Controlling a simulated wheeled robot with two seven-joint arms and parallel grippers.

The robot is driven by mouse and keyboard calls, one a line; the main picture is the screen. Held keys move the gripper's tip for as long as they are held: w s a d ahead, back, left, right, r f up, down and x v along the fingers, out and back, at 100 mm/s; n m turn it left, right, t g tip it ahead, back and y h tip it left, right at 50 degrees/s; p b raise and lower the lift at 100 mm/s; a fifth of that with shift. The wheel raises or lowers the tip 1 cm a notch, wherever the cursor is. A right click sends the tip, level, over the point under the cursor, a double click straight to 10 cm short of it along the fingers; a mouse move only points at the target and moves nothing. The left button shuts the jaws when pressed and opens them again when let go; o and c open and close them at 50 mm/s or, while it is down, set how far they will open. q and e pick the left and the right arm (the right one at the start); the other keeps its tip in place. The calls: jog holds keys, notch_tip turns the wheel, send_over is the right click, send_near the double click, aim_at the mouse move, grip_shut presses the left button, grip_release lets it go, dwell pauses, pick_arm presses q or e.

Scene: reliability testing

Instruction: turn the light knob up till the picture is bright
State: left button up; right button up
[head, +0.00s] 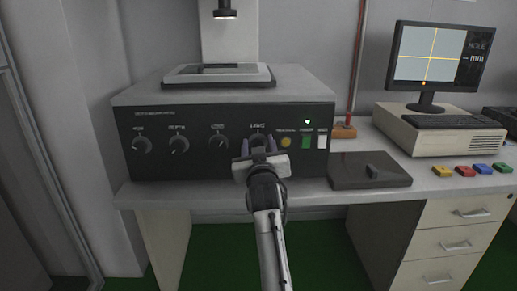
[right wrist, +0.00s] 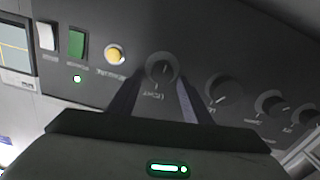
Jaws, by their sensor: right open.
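The light knob (right wrist: 160,68) is a round dark dial on the black front panel of the instrument. In the head view it is mostly hidden behind my right gripper (head: 258,146), with its label just above. My right gripper is open, its two fingers on either side of the knob. In the right wrist view the gripper (right wrist: 159,88) points at the panel with the knob between its fingertips; I cannot tell whether they touch it. The monitor picture (head: 418,70) is dull grey with a yellow crosshair. My left gripper is not in view.
Three other knobs, one of them here (head: 217,142), sit left of the light knob. A yellow button (head: 286,142), a green switch (head: 306,141) and a white switch (head: 322,141) are to its right. A dark flat box (head: 370,170) lies on the desk at right.

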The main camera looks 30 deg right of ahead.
notch_tip(320, 180, up, 9)
jog(key=shift+f+p, duration=0.2)
jog(key=shift+p, duration=0.5)
